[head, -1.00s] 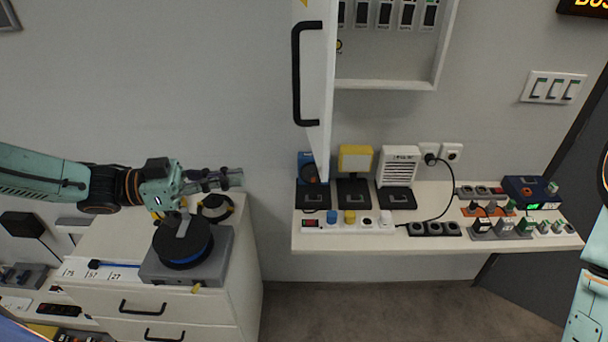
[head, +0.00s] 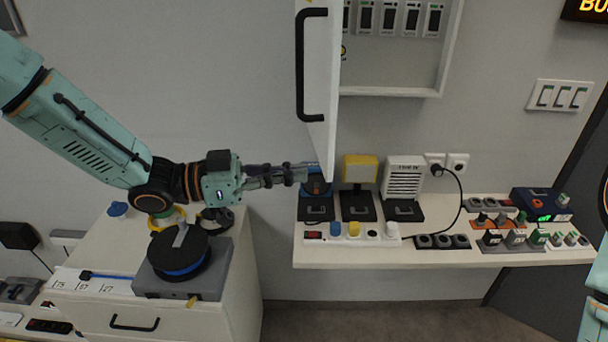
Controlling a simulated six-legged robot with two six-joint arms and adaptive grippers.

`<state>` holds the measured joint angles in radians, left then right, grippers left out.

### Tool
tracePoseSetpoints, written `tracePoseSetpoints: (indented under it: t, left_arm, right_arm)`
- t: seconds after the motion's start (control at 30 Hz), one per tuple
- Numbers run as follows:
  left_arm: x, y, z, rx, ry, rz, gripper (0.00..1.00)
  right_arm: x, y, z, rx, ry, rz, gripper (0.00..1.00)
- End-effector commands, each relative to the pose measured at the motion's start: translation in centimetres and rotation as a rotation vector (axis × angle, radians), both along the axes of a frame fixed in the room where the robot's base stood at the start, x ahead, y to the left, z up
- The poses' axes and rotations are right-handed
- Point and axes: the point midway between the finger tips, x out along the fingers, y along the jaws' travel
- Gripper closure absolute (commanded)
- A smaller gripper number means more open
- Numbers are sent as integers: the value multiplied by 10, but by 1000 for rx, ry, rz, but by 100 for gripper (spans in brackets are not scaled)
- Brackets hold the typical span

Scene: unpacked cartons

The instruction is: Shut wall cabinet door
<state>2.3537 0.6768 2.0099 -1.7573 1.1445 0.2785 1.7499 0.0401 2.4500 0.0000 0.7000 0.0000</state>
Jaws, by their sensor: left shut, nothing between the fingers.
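The wall cabinet door (head: 321,75) is white, with a black bar handle (head: 311,66). It stands open, swung out from the left side of the wall cabinet (head: 435,92), whose inside shows several dark devices. The cabinet's upper part is cut off by the picture's top edge. My left gripper (head: 305,174) is shut and empty. Its fingertips point right and lie just below and left of the door's lower edge in the picture; whether they touch it I cannot tell. Only part of my right arm shows at the right edge; its gripper is not visible.
Below the cabinet, a white shelf (head: 400,257) carries chargers, a yellow lamp (head: 360,168), a white speaker box (head: 403,178) and a power strip (head: 350,233). At left, a white drawer unit (head: 240,300) bears a grey box with a black disc (head: 180,252).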

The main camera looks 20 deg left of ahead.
Motion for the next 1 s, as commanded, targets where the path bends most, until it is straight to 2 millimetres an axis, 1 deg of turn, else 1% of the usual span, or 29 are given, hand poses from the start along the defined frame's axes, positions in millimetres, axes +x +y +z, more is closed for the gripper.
tracePoseSetpoints:
  t: [0.1,0.3,0.83,1.0]
  left_arm:
    - [4,-10,-1,4,2,-3,100]
    - [9,-19,0,1,0,-1,100]
    - [10,-22,0,0,0,1,100]
    - [12,-25,0,0,-1,13,100]
  right_arm:
    - [0,0,-1,0,0,0,100]
    - [0,0,-1,0,0,0,100]
    - [0,0,-2,0,0,0,100]
    - [0,0,-4,0,0,0,100]
